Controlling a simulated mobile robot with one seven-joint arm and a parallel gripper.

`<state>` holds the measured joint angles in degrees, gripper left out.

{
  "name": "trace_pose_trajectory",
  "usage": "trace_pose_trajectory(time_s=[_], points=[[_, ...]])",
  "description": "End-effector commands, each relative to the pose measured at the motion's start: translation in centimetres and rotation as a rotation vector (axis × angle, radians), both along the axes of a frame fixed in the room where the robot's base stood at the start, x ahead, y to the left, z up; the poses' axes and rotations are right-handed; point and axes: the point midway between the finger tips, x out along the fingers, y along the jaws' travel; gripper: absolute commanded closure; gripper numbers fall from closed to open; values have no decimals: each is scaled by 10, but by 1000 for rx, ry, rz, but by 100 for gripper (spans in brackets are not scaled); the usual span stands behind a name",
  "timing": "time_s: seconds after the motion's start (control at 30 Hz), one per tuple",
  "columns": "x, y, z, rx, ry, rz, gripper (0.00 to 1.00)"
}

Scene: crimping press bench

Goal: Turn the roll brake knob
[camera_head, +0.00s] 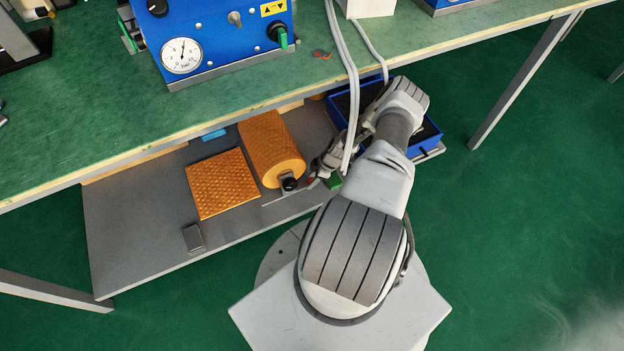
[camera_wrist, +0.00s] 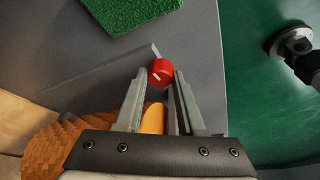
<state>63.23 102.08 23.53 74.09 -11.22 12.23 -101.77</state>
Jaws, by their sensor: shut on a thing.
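The line runs at a slant. The roll also shows behind my fingers in the wrist view (camera_wrist: 40,147).
An orange sheet (camera_head: 221,184) and a small grey block (camera_head: 194,238) lie on the grey shelf (camera_head: 130,215). A blue bin (camera_head: 428,137) stands right of my gripper. Grey cables (camera_head: 349,80) hang in front. The green bench top (camera_head: 110,110) is above. A green pad (camera_wrist: 130,12) lies near the knob.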

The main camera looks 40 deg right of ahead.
Motion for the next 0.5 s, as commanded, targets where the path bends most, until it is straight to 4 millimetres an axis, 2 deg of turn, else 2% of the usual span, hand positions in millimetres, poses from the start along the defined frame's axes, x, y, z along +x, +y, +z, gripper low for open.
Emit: trace_pose_trajectory(time_s=[0.5], points=[[3,0,0,0,0,451,100]])
